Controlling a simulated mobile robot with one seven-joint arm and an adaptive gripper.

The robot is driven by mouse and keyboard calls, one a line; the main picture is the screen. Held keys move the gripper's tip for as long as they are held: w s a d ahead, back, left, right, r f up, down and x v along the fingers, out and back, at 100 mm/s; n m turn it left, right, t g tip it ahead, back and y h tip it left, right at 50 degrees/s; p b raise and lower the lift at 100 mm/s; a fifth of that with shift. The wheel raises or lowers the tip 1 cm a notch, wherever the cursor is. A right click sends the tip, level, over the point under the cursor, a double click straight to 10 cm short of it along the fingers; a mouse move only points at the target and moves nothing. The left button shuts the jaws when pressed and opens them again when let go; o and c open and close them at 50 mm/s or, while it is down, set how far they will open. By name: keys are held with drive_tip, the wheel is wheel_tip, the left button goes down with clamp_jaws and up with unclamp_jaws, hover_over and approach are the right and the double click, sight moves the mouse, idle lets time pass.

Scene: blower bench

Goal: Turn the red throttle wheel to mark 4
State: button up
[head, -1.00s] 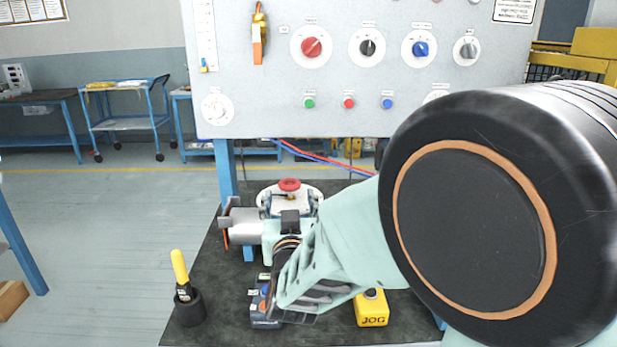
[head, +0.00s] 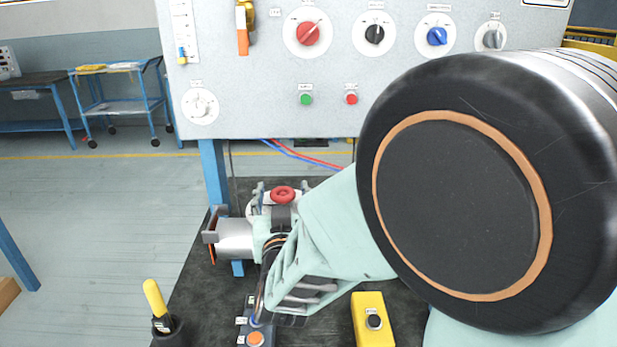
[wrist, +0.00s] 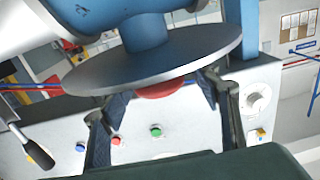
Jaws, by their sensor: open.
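The red throttle wheel (head: 283,194) shows in the head view just beyond my gripper, above a pale round plate largely hidden by it. In the wrist view the red wheel (wrist: 162,90) shows partly, under the edge of a grey disc (wrist: 150,65) on a blue pipe. My gripper (head: 281,187) is open, with a finger on either side of the wheel. In the wrist view my gripper (wrist: 160,95) also has its fingertips apart around the wheel. I cannot tell whether they touch it. The scale marks are not readable.
A grey panel (head: 260,115) with knobs and buttons stands behind. On the dark bench (head: 205,295) are a yellow button box (head: 372,322), a blue-grey box with an orange button (head: 255,338), and a yellow-handled tool (head: 155,300) in a black cup. A silver cylinder (head: 235,240) sits left of my gripper.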

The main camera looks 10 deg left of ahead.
drive_tip(key=shift+c, duration=0.4)
drive_tip(key=c, duration=1.1)
drive_tip(key=shift+d+y+b, duration=0.1)
drive_tip(key=shift+y+b, duration=0.2)
drive_tip(key=shift+b, duration=0.2)
drive_tip(key=shift+n+y+b, duration=0.3)
drive_tip(key=shift+n+b, duration=0.1)
drive_tip(key=shift+b, duration=0.1)
drive_tip(key=shift+n+g+y+b, duration=0.65)
drive_tip(key=shift+y+b, duration=0.35)
drive_tip(key=shift+b, duration=0.2)
drive_tip(key=shift+w+r+n+g+y+b, duration=0.15)
drive_tip(key=shift+n+g+y+b, duration=0.35)
drive_tip(key=shift+n+y+b, duration=0.3)
drive_tip(key=shift+s+r+n+g+y+b, duration=0.15)
drive_tip(key=shift+n+g+y+b, duration=0.35)
drive_tip(key=shift+y+b, duration=0.35)
drive_tip(key=shift+y, duration=0.25)
drive_tip(key=shift+n+g, duration=0.35)
